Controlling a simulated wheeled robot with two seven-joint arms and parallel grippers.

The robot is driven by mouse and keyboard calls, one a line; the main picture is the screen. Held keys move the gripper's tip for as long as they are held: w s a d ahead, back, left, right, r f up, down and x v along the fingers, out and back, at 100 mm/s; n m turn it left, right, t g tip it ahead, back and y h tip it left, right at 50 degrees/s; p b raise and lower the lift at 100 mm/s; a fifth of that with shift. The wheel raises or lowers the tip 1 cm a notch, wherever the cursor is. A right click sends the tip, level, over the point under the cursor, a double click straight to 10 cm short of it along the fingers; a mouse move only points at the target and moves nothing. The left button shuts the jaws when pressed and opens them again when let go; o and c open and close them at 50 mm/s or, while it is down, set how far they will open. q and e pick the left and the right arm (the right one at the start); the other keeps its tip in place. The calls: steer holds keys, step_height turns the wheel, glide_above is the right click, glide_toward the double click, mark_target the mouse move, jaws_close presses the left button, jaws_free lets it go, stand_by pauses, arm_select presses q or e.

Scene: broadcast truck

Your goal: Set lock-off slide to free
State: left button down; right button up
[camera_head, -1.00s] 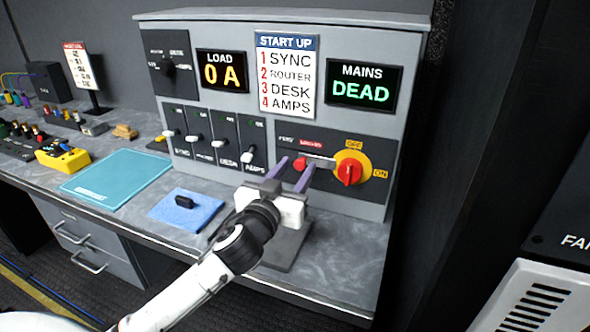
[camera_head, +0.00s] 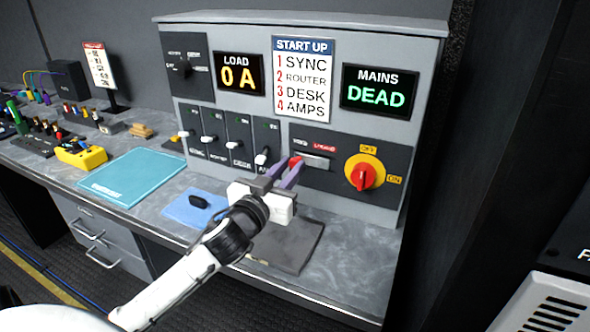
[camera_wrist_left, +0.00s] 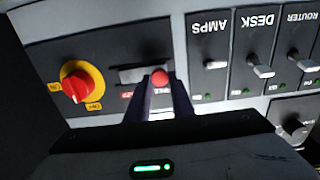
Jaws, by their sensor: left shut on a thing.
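The lock-off slide is a red knob (camera_head: 295,161) in a short grey slot (camera_head: 316,162) on the dark panel at the console's lower right. The knob is at the slot's left end, on the side of the small white label (camera_head: 300,143) and away from the red label (camera_head: 325,148). My left gripper (camera_head: 287,170) is shut on the knob, its purple fingers on either side. The left wrist view, turned upside down, shows the knob (camera_wrist_left: 160,79) between the fingers, with the bare slot to its left. My right gripper is not in view.
A red rotary switch on a yellow disc (camera_head: 364,174) is right of the slot. Several white-tipped levers (camera_head: 235,145) stand left of it. The MAINS display (camera_head: 378,92) reads DEAD. A blue pad (camera_head: 187,211) with a black object lies on the desk.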

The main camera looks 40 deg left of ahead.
arm_select(q)
steer(key=c, duration=1.6)
jaws_free()
steer(key=shift+s+a, duration=0.1)
steer(key=shift+a, duration=0.2)
steer(key=shift+o, duration=0.2)
steer(key=shift+d, duration=0.1)
steer(key=shift+s+d+f, duration=0.1)
steer(key=shift+s, duration=0.2)
steer(key=b+v, duration=0.1)
steer(key=v, duration=0.8)
steer(key=shift+s, duration=0.3)
steer(key=shift+d, duration=0.1)
